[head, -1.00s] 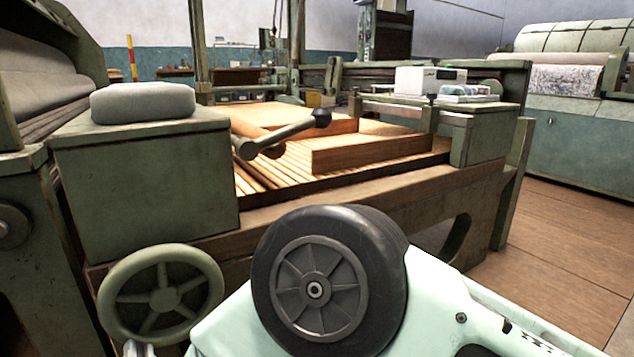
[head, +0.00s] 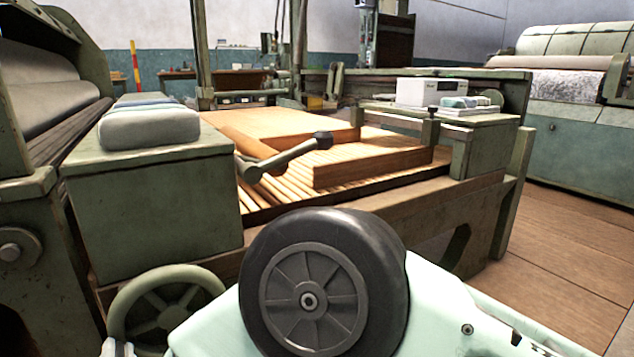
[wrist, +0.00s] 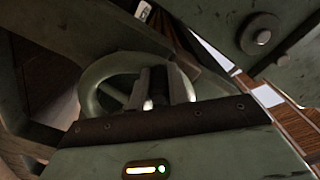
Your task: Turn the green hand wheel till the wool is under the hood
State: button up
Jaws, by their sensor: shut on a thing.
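The green hand wheel (head: 178,273) is at the lower left of the head view, below a green box, its lower part cut off. In the wrist view the wheel (wrist: 96,72) shows behind my gripper (wrist: 161,84). My gripper is shut on the wheel's rim; the fingers hide part of the rim and spokes. A wooden slatted apron (head: 255,196) lies beyond the box. I see no loose wool that I can name for sure on it. The hood cannot be told for sure either; a green curved housing stands at the far left over grey rolled material (head: 48,92).
The green box (head: 155,215) carries a grey padded bundle (head: 150,127). A lever with a dark knob (head: 322,140) reaches over the apron near wooden boards (head: 370,165). A white box (head: 428,91) stands on the right side. The wooden floor (head: 560,260) at right is open.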

aim_at(114, 327)
jog(key=shift+s+a+r, duration=0.1)
jog(key=shift+r, duration=0.35)
notch_tip(114, 327, up, 2)
jog(key=shift+r+p, duration=0.25)
jog(key=shift+p, duration=0.85)
jog(key=o, duration=0.8)
jog(key=shift+d+f, duration=0.2)
jog(key=shift+o, duration=0.2)
jog(key=p+v, duration=0.2)
jog(key=v, duration=0.6)
